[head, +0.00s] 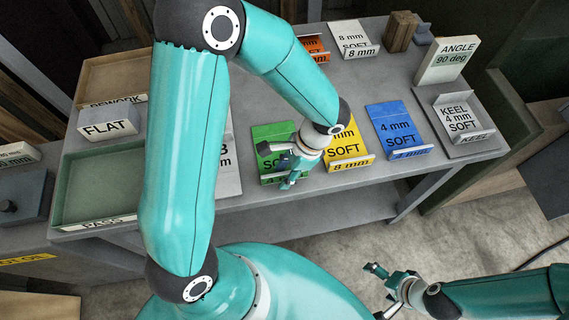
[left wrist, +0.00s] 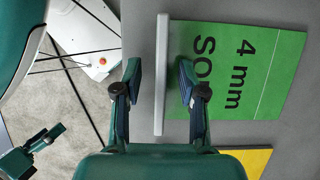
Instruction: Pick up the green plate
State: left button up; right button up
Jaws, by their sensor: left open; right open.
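The green plate (head: 273,132) lies on the grey bench, with "4 mm SOFT" lettering and a raised lip at its near edge. My left gripper (head: 286,168) is over its near part and hides some of it. In the left wrist view the green plate (left wrist: 257,55) fills the right side. Its pale lip stands between the two separated fingers of my left gripper (left wrist: 161,78), with a gap visible on each side. Whether the fingertips touch the green face cannot be told. My right gripper (head: 388,282) is open and empty in front of the bench, low at the right.
A yellow plate (head: 349,143) lies close to the right of the green one, then a blue plate (head: 396,123). A KEEL plate (head: 457,112) and an ANGLE block (head: 446,60) stand farther right. A green-lined tray (head: 98,184) and a FLAT block (head: 107,122) are left.

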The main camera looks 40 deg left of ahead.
pick_arm(q)
jog(key=shift+c, duration=0.2)
grip_shut()
jog(key=shift+r, duration=0.1)
